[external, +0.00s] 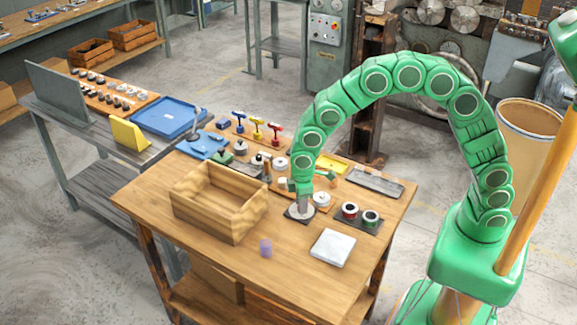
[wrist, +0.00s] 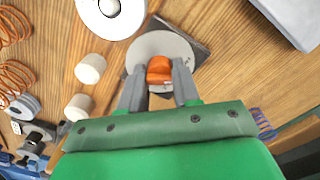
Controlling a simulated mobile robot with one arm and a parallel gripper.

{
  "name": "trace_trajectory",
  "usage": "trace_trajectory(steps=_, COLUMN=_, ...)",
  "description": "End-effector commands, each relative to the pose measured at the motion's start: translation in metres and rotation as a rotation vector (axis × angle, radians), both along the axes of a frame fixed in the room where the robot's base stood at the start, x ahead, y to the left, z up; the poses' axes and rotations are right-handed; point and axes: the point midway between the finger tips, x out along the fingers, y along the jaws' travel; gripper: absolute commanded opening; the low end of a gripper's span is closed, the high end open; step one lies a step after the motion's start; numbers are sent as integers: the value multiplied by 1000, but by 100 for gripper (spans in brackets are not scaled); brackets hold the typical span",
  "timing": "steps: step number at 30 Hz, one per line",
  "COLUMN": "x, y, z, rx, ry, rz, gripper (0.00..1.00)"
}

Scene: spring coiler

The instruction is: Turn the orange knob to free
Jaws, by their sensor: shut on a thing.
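The orange knob (wrist: 159,70) sits on a round light-grey disc (wrist: 160,45) over a dark square base in the wrist view. My gripper (wrist: 159,82) has its two grey fingers on either side of the knob and is shut on it. In the external view my gripper (external: 304,203) points straight down at the dark square base (external: 300,213) near the table's middle. The knob itself is hidden behind the fingers there. The knob's pointing direction and any markings on the disc are too small to tell.
An open wooden box (external: 219,206) stands left of my gripper. A white block (external: 332,247) lies in front right, and red and green spools (external: 360,214) stand at right. A purple coil (external: 265,247) lies in front. White cylinders (wrist: 90,69) are close beside the disc.

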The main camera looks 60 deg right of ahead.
Motion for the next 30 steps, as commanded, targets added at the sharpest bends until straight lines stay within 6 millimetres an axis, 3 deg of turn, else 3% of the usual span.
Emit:
trace_trajectory(steps=15, x=0, y=0, z=0, rx=0, ry=-1, rz=20, gripper=1)
trace_trajectory(steps=16, x=0, y=0, z=0, rx=0, ry=-1, rz=20, gripper=34)
trace_trajectory(steps=20, x=0, y=0, z=0, rx=0, ry=-1, rz=19, gripper=54)
trace_trajectory(steps=30, x=0, y=0, z=1, rx=1, ry=-1, rz=19, gripper=57)
